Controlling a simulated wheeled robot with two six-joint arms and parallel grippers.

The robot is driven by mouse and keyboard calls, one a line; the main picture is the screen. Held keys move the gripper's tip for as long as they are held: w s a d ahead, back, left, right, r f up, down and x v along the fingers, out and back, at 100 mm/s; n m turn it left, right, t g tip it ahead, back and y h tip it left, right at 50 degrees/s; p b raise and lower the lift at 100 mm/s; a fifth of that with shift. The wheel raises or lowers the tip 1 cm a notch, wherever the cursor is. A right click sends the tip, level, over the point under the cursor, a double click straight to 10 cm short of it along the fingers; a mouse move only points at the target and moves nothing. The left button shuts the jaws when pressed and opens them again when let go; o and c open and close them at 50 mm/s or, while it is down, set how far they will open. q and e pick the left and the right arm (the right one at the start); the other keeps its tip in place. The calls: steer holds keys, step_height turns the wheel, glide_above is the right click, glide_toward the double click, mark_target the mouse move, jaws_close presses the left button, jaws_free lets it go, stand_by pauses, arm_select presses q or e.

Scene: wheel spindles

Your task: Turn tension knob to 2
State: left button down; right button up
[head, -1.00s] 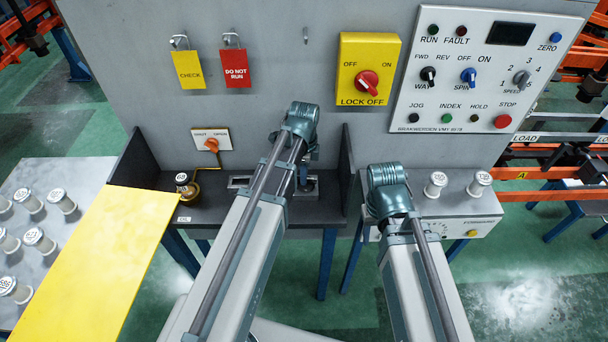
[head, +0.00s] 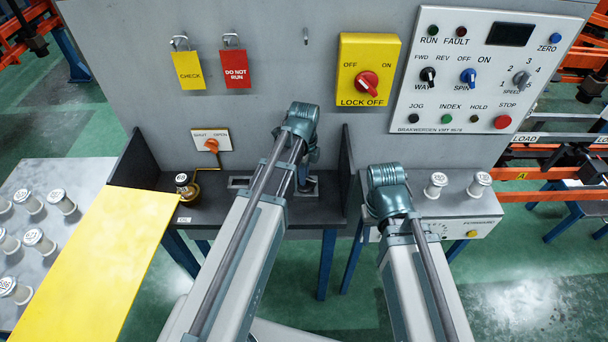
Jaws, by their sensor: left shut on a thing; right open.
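No knob labelled tension can be read. A pale box (head: 474,228) at the right has a small dial scale (head: 437,228) on its front, partly covered by my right arm. My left gripper (head: 304,182) points down into the dark bay below the grey panel, largely hidden behind its own wrist. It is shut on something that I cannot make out. My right gripper (head: 373,212) is open, mostly hidden behind its wrist at the left end of the pale box. Whether it touches anything cannot be seen.
Two white-topped spools (head: 436,185) stand on the pale box. A control panel (head: 480,75) and yellow lock-off switch (head: 367,70) are above. An orange valve handle (head: 211,145) and brass oil pot (head: 187,188) are left.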

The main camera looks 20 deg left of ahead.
arm_select(q)
steer(key=c, duration=0.9)
jaws_free()
steer(key=shift+r, duration=0.15)
step_height(320, 180, up, 14)
steer(key=p, duration=1.4)
steer(key=shift+f, duration=0.2)
steer(key=shift+f, duration=0.1)
